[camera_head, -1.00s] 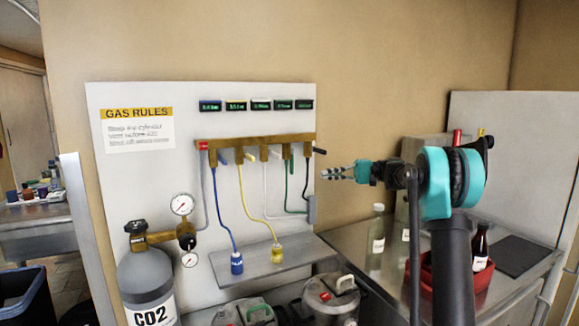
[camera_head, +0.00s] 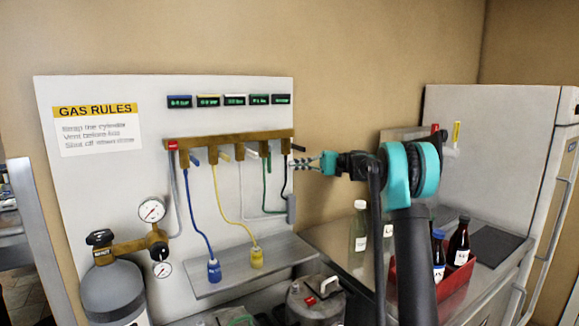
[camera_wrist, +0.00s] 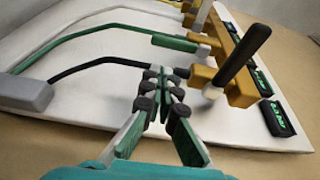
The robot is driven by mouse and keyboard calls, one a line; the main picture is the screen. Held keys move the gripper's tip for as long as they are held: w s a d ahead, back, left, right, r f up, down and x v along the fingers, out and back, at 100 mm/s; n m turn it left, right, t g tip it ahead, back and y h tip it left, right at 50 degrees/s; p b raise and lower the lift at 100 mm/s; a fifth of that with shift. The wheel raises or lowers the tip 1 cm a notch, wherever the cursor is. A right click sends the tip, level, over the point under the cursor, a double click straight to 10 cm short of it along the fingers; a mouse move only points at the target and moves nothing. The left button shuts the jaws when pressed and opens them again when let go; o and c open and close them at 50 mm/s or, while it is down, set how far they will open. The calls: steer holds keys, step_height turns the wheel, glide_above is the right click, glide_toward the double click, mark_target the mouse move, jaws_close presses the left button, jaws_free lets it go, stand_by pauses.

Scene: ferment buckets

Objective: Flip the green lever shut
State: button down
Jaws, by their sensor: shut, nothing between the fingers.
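The green lever (camera_head: 268,161) is on the brass manifold (camera_head: 205,144) on the white wall panel, second valve from the right. It hangs down, roughly in line with the green hose below it. In the wrist view the green lever (camera_wrist: 174,42) lies along the green hose, beyond my fingertips. My gripper (camera_head: 296,161) is shut and empty, to the right of the manifold. In the wrist view my gripper (camera_wrist: 158,90) overlaps the black hose; I cannot tell whether they touch. The black lever (camera_wrist: 245,57) sticks out from the end valve, close to my gripper's right.
Blue, yellow and white levers stand left of the green one. A grey box (camera_head: 291,209) hangs below the valves. A CO2 cylinder (camera_head: 113,291) with gauges stands at left. Bottles and a red crate (camera_head: 452,284) are on the counter right.

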mark_target(269, 159)
steer(key=x, duration=0.8)
steer(key=shift+s+a, duration=0.1)
steer(key=shift+a, duration=0.05)
